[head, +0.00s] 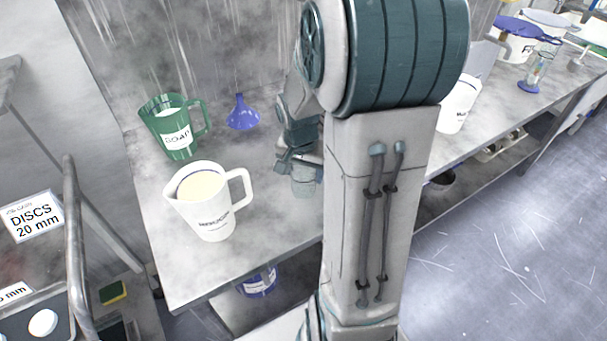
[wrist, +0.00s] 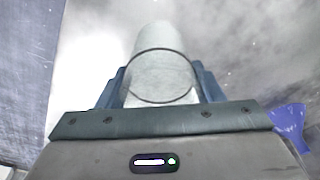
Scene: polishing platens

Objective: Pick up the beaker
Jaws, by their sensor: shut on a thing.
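The beaker (wrist: 160,72) is clear glass with a dark rim line. In the wrist view it stands between the two fingers of my gripper (wrist: 161,86), which is shut on it. In the head view the beaker (head: 307,186) shows in part below my gripper (head: 298,163), over the grey bench, with my arm hiding its right side. I cannot tell whether its base touches the bench.
A white jug (head: 212,222) and a green soap jug (head: 168,122) stand left of my gripper. A blue funnel (head: 242,115) is behind it. Another white jug (head: 458,105) stands right of my arm. The bench's front edge is close.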

